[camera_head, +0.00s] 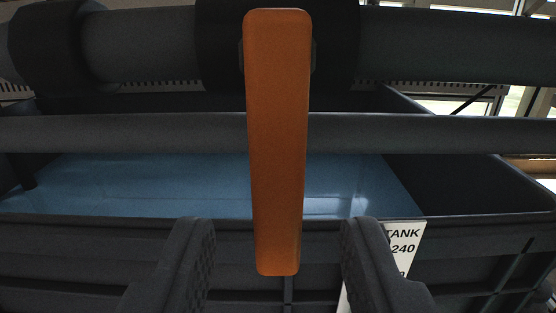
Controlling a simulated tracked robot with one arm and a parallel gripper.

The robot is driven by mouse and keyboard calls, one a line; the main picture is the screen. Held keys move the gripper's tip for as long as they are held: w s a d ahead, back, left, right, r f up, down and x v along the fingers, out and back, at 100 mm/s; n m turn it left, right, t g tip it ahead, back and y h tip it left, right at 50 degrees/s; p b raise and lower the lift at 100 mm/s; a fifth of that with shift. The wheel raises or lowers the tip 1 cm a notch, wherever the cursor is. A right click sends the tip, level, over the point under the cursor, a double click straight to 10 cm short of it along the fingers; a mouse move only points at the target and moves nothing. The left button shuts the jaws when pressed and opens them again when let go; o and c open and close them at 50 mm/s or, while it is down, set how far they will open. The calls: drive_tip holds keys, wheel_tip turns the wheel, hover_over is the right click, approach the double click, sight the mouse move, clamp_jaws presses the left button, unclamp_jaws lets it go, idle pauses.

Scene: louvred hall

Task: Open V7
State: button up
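An orange lever handle (277,145) hangs straight down in the middle of the head camera view, from a dark valve body (215,45) on a thick grey pipe. I see no V7 label, so I cannot tell from this view whether it is V7. My gripper (278,240) is open, with one dark finger on each side of the handle's lower end. There are gaps between both fingers and the handle. Whether the handle's tip lies between the fingers in depth or beyond them, I cannot tell.
A thick grey pipe (140,45) and a thinner pipe (120,133) run across. Behind and below stands a dark tank (480,240) holding blue liquid (150,185), with a white label (403,240) reading "TANK" and "240", partly hidden by my right finger.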

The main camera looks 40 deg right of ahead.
sight(280, 230)
drive_tip(key=shift+x, duration=1.65)
clamp_jaws()
idle(0.5)
